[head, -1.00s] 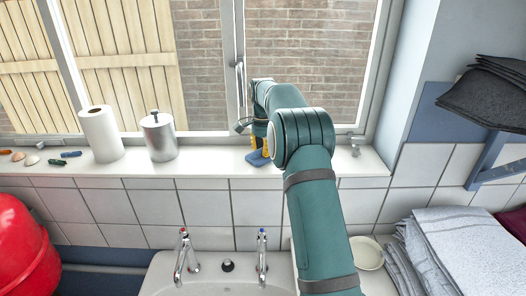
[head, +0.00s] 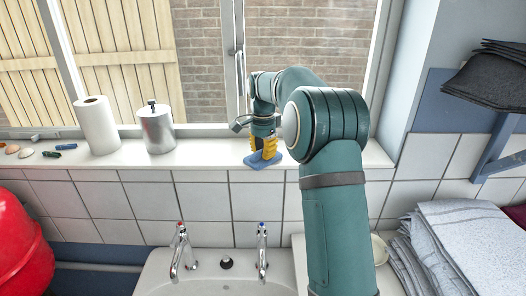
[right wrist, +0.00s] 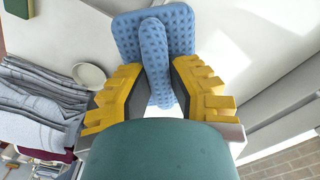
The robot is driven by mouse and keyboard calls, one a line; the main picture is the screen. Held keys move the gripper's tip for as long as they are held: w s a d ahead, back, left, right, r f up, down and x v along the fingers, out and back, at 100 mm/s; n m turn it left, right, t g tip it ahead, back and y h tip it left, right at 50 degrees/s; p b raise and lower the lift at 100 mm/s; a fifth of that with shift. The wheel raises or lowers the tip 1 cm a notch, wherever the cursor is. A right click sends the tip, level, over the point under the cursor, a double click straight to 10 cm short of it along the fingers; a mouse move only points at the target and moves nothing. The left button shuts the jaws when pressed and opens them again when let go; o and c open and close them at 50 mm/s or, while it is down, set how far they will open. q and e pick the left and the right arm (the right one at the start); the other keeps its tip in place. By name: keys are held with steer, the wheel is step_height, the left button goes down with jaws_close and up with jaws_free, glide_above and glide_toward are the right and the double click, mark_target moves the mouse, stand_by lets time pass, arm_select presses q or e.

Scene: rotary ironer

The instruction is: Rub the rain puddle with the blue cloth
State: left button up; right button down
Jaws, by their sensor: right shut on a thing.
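The blue cloth (head: 277,159) is at the white windowsill (head: 205,154), below the window's middle post. My right gripper (head: 263,149), with yellow fingers, points down over the cloth. In the right wrist view the fingers (right wrist: 157,86) are shut on a raised fold of the dimpled blue cloth (right wrist: 126,38), and its flat part spreads beyond them. The cloth looks to be on or just above the sill; I cannot tell whether it touches. I cannot make out the rain puddle in either view. My left gripper is not in view.
A paper towel roll (head: 97,126) and a metal canister (head: 156,129) stand on the sill to the left, with shells (head: 26,153) beyond. Taps (head: 262,250) and a basin are below. Folded towels (head: 468,243) lie at the right. The sill between canister and gripper is clear.

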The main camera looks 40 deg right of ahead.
stand_by(0.3)
step_height(320, 180, up, 4)
steer(key=p, duration=0.4)
steer(key=shift+r, duration=0.1)
steer(key=shift+r+p, duration=0.9)
steer(key=shift+r, duration=0.05)
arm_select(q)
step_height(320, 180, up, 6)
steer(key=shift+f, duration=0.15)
arm_select(e)
steer(key=shift+r, duration=1.5)
